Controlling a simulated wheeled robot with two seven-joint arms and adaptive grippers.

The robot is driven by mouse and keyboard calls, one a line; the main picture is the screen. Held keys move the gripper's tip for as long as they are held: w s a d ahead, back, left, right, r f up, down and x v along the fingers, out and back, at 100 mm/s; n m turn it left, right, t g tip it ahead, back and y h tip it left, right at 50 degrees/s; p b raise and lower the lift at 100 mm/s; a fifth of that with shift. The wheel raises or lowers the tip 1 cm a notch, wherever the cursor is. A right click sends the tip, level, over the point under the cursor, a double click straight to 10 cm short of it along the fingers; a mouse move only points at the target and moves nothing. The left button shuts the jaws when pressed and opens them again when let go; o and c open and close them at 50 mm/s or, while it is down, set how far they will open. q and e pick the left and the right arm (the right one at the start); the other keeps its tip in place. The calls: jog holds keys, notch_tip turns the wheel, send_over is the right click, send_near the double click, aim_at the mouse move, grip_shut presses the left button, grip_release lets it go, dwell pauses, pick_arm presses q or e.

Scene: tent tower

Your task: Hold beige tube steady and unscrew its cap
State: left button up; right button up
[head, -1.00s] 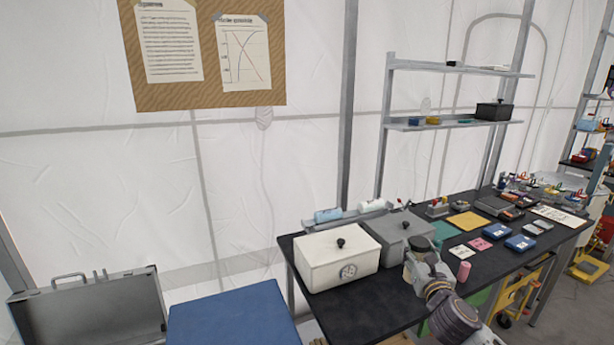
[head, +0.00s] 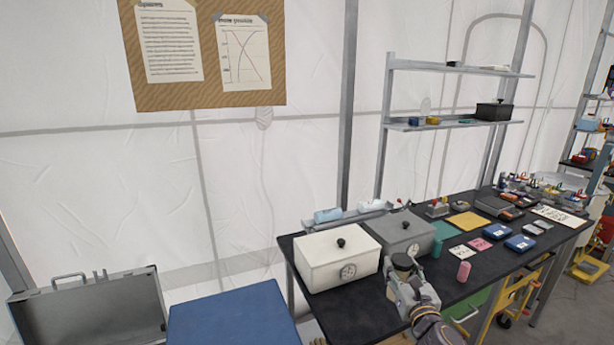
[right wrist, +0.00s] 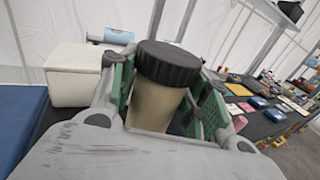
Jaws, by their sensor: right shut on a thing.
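The beige tube (right wrist: 154,105) with its dark ribbed cap (right wrist: 168,64) stands between the green-padded fingers of my right gripper (right wrist: 165,95) in the right wrist view. The gripper is shut on the tube's body, below the cap, and the cap is on the tube. In the head view my right gripper (head: 402,278) is over the front of the black table, and the dark cap (head: 402,262) shows at its tip. The tube's body is mostly hidden there by the gripper. My left gripper is not in view.
A white lidded box (head: 325,268) and a grey lidded box (head: 405,228) stand behind and left of the gripper on the black table (head: 345,312). A pink cylinder (head: 463,271) and a teal cylinder (head: 436,248) stand close by. Bare tabletop lies left of the gripper.

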jog(key=s+a+f, duration=0.3)
jog(key=s+f, duration=0.4)
jog(key=f, duration=0.5)
jog(key=shift+s+a+f, duration=0.15)
jog(key=shift+s+f, duration=0.05)
jog(key=shift+f, duration=0.05)
jog(key=shift+a, duration=0.1)
dwell(0.6)
jog(key=s+a+r+n+g+y, duration=0.1)
jog(key=a+n+y, duration=0.3)
jog(key=a, duration=0.4)
jog(key=s+a+r+n+g+y, duration=0.2)
jog(key=a+r+n+g+y, duration=0.1)
jog(key=a+y, duration=0.4)
jog(key=shift+s+a+r+n, duration=0.15)
jog(key=shift+a+r+n, duration=0.25)
jog(key=shift+r, duration=0.25)
dwell(0.4)
grip_shut()
